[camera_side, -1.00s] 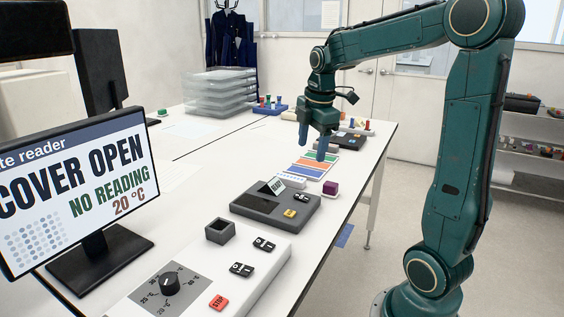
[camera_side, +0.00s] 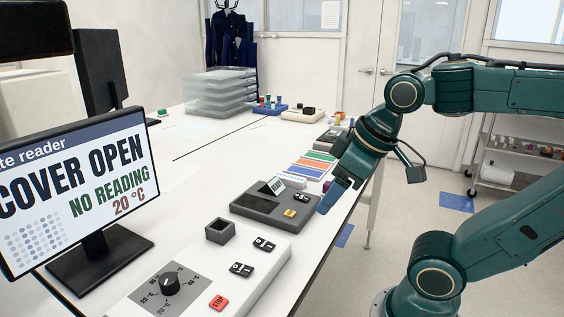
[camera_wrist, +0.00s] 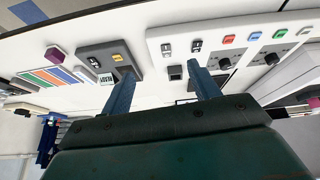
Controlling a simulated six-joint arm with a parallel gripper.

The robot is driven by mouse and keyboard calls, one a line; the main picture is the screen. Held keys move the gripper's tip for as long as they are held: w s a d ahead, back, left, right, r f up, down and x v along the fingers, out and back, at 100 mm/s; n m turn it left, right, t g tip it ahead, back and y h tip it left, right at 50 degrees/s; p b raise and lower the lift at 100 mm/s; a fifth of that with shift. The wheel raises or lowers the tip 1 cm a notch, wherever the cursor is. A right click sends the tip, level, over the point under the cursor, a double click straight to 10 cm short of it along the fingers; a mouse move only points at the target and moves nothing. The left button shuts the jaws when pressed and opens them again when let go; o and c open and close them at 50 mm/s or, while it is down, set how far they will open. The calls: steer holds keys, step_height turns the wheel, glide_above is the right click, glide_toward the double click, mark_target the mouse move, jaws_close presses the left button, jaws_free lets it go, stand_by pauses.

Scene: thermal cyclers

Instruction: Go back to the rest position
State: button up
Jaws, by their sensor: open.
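My gripper (camera_side: 335,196) hangs at the right edge of the bench in the side view, tilted down to the left, beside the dark grey plate reader unit (camera_side: 252,207). In the wrist view my gripper (camera_wrist: 160,92) shows two blue fingers well apart with nothing between them. My arm is folded back over the floor at the right. The dark grey unit also shows in the wrist view (camera_wrist: 98,58), left of the fingers.
A white control box (camera_side: 200,275) with a dial and buttons stands in front. A monitor (camera_side: 80,190) reading "COVER OPEN" is at the left. Coloured strips (camera_side: 312,165) and a blue rack (camera_side: 270,108) lie farther back.

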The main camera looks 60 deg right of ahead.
steer(key=shift+s+a+f+m, duration=0.3)
steer(key=shift+s+a+m, duration=0.1)
steer(key=shift+s, duration=0.15)
